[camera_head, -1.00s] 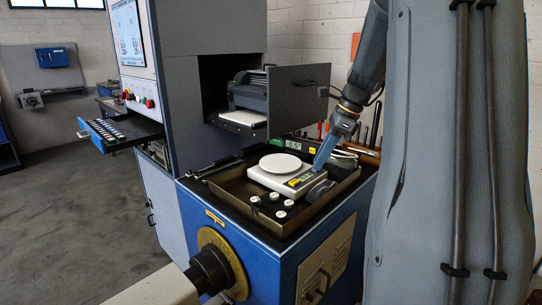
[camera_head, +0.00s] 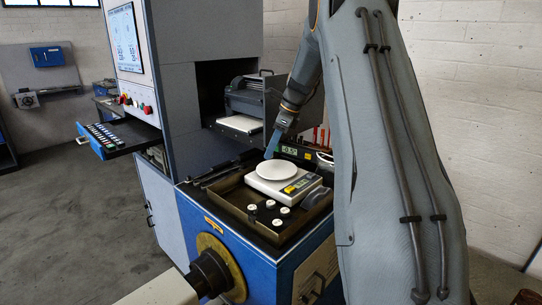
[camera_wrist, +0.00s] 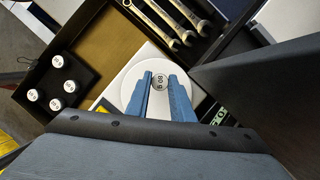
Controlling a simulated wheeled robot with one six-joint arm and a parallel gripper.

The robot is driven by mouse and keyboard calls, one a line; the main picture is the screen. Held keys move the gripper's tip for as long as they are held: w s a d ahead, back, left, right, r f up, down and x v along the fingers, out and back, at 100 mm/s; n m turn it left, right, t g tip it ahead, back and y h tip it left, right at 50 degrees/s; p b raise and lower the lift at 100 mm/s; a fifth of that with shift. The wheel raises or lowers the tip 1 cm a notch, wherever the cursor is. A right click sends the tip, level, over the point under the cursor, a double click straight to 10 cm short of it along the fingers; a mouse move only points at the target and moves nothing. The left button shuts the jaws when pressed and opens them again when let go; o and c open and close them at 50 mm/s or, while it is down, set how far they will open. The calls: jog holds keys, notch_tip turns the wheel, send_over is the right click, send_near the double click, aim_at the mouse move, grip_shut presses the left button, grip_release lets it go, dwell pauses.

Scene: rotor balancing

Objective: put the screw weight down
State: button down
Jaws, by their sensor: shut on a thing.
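The screw weight (camera_wrist: 159,82) is a small round disc with dark print on its pale top. In the wrist view it sits between the tips of my gripper's blue fingers (camera_wrist: 159,85). My gripper (camera_head: 268,155) is shut on it. In the head view the fingertips are over the far left part of the scale's round white pan (camera_head: 277,171), and the weight itself is too small to make out. The pan also lies behind the weight in the wrist view (camera_wrist: 131,86). I cannot tell whether the weight touches the pan.
Several white-topped weights (camera_head: 269,204) stand in a black holder in the tray (camera_head: 234,196) on the blue machine. Wrenches (camera_wrist: 160,20) lie beside the scale (camera_head: 295,187).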

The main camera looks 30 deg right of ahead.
jog(key=shift+w+f+p, duration=0.1)
jog(key=shift+f+p, duration=0.75)
jog(key=shift+f, duration=0.9)
jog(key=shift+f, duration=0.1)
jog(key=c, duration=1.5)
grip_release()
jog(key=shift+c, duration=0.2)
jog(key=b+v, duration=0.4)
jog(key=v, duration=0.8)
